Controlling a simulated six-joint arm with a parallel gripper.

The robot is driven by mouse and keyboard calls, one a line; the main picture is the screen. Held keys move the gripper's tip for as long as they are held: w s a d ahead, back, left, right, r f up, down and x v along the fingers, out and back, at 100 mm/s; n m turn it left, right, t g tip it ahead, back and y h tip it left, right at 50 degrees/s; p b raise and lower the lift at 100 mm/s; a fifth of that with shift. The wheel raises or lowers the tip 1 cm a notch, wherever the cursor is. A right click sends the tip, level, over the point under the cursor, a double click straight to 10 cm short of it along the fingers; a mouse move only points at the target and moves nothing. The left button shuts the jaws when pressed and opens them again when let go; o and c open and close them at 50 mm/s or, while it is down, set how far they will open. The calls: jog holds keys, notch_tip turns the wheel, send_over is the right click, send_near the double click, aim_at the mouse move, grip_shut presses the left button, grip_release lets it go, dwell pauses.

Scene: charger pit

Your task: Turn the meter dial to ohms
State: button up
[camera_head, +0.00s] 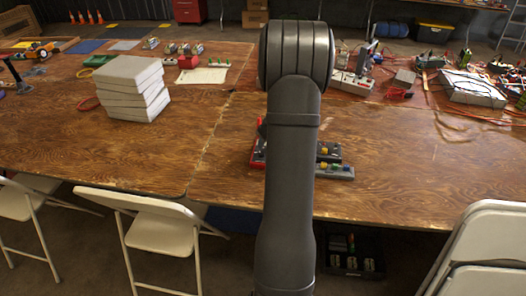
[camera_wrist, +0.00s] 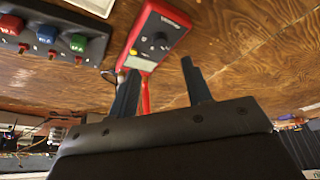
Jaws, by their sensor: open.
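The red and grey meter (camera_wrist: 152,59) lies on the wooden table in the wrist view. Its round dark dial (camera_wrist: 160,38) shows on its face, with a yellow button and a pale display below it in the picture. The dial's setting is too small to read. My gripper (camera_wrist: 160,66) is open and empty, its two dark fingers apart. The fingertips show just short of the dial, and the left finger overlaps the meter's lower edge. In the head view a red edge of the meter (camera_head: 257,152) shows left of my arm, which hides the rest.
A dark box (camera_wrist: 50,25) with red, blue and green knobs stands left of the meter in the wrist view. In the head view, white blocks (camera_head: 125,90) are stacked at left, and wires and devices (camera_head: 470,88) crowd the right back. Bare table lies at right.

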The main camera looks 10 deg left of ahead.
jog(key=x, duration=0.8)
jog(key=shift+f, duration=0.2)
grip_shut()
